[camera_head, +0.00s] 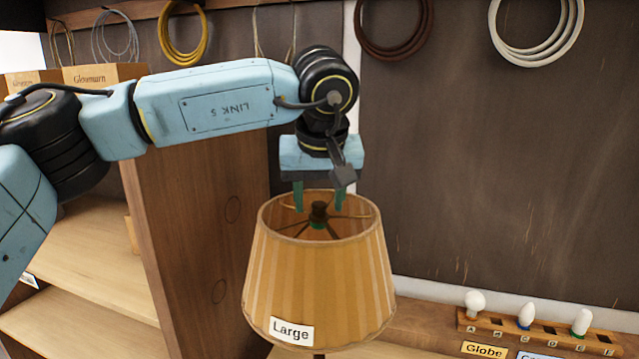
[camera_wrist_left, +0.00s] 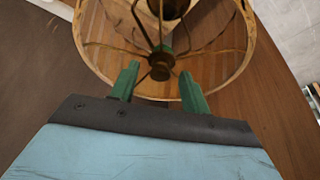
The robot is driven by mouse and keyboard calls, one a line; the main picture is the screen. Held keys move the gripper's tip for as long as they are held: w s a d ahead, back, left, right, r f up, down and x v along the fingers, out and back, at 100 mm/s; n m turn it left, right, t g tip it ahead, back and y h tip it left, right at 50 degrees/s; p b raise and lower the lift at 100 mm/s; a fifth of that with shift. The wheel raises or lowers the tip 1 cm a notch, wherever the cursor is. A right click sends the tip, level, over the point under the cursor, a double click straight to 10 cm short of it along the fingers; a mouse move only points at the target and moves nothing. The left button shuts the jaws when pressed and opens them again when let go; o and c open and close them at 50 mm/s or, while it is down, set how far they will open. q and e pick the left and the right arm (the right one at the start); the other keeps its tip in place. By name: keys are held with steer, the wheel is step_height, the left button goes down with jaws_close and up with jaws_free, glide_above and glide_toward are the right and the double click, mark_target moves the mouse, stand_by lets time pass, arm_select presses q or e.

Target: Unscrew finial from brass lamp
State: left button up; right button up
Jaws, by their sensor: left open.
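The lamp's shade (camera_head: 318,275) is pleated, yellow-tan and labelled "Large"; it stands upright in the middle of the head view. A dark finial (camera_head: 319,213) sits at the hub of the shade's spokes, and this dark hub also shows in the left wrist view (camera_wrist_left: 159,65). My left gripper (camera_head: 318,204) points down over the shade's open top. Its green fingers (camera_wrist_left: 160,76) are open and empty, one on each side of the finial in the picture. I cannot tell whether the fingertips reach its height. Most of the lamp's body is hidden below the shade.
A wooden rack (camera_head: 540,333) with several white bulbs stands at the lower right, by a "Globe" label (camera_head: 484,350). Wooden shelving (camera_head: 200,250) rises left of the lamp. Coils of wire (camera_head: 183,35) hang on the dark back wall.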

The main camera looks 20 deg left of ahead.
arm_select(q)
jaws_close()
steer(key=c, duration=0.8)
jaws_free()
jaws_close()
steer(key=shift+d+r+n+y, duration=0.1)
steer(key=shift+n+y, duration=0.3)
steer(key=shift+n, duration=0.7)
steer(key=n+p, duration=0.1)
steer(key=n, duration=0.1)
steer(key=n+g+y+p, duration=0.1)
steer(key=n, duration=0.1)
steer(key=shift+w+d+r+g, duration=0.1)
steer(key=shift+w+g, duration=0.05)
steer(key=shift+g, duration=0.15)
steer(key=shift+n+g+y, duration=0.3)
steer(key=shift+n, duration=0.6)
